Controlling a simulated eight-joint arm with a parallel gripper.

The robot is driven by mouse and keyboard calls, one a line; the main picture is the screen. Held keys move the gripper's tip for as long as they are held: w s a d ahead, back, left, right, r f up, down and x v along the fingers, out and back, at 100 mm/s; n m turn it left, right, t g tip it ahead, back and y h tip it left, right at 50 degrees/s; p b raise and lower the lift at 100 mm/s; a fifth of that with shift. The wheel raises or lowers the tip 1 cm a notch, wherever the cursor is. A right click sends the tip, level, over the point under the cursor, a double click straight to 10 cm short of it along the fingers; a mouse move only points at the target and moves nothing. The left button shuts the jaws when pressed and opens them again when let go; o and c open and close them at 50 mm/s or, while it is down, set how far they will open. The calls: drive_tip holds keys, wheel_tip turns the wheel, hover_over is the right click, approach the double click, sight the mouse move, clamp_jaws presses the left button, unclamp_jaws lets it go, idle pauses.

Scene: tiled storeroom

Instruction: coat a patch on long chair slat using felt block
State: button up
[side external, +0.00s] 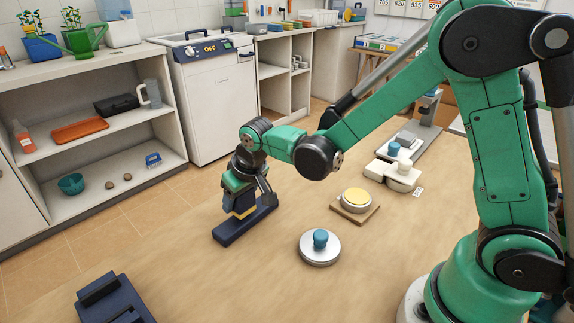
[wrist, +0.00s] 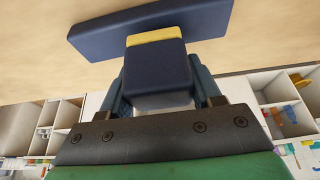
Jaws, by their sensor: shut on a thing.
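The long chair slat (side external: 228,233) is a dark navy bar lying on the tan table, left of the middle in the side view. It crosses the top of the wrist view (wrist: 88,36). My gripper (side external: 242,192) is shut on the felt block (side external: 243,209), over the middle of the slat. In the wrist view the block (wrist: 156,72) is dark navy with a yellow end (wrist: 154,37) facing the slat, between the fingers. The yellow end is at the slat's face; I cannot tell whether it touches or sits just above. The face under the block is hidden.
A round dish with a yellow top (side external: 356,199) sits on a wooden board (side external: 370,217). A silver disc with a blue knob (side external: 320,247) is in front of it. A cream device (side external: 392,178) stands behind. A navy object (side external: 112,300) is front left. The table between is clear.

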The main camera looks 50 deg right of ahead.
drive_tip(key=shift+d+r, duration=0.1)
drive_tip(key=shift+d, duration=2.65)
drive_tip(key=shift+d+r, duration=0.15)
drive_tip(key=shift+d, duration=0.05)
drive_tip(key=shift+w, duration=0.15)
wheel_tip(320, 180, up, 6)
drive_tip(key=shift+r, duration=0.15)
